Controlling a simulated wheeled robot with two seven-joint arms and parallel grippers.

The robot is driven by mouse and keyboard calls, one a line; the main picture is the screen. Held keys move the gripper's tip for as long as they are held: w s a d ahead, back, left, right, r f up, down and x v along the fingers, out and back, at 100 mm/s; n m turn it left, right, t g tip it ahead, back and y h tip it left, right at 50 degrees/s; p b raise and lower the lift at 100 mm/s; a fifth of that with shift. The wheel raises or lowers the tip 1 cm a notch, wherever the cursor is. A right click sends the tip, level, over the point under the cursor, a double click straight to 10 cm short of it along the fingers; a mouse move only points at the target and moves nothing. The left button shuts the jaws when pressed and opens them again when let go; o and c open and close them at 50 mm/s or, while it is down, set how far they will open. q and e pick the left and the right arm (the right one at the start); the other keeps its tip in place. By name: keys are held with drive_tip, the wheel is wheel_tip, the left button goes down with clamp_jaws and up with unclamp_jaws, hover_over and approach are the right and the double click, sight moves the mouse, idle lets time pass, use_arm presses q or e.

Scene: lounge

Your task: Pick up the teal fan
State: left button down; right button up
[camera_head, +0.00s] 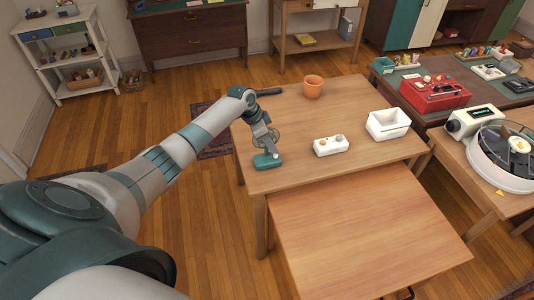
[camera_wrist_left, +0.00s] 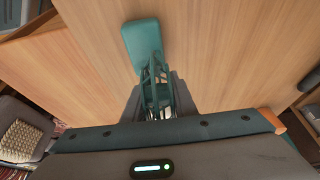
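The teal fan (camera_head: 268,160) stands on the wooden table near its left edge, its flat base on the tabletop and its round wire cage above. In the left wrist view, the fan's teal base (camera_wrist_left: 142,38) lies beyond the fingertips and its cage shows edge-on. My left gripper (camera_head: 262,131) reaches down to the cage from above. In the left wrist view, the fingers of my left gripper (camera_wrist_left: 156,90) lie on both sides of the cage. Whether they press on it is too small to tell. My right gripper does not show.
On the table (camera_head: 290,105) are an orange pot (camera_head: 313,87), a white box with knobs (camera_head: 330,146), a white bin (camera_head: 388,124) and a dark cylinder (camera_head: 269,92). A lower wooden surface (camera_head: 370,230) adjoins in front. A turntable (camera_head: 504,155) stands at right.

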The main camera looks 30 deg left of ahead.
sight(273, 134)
use_arm(q)
drive_tip(key=shift+r, duration=0.15)
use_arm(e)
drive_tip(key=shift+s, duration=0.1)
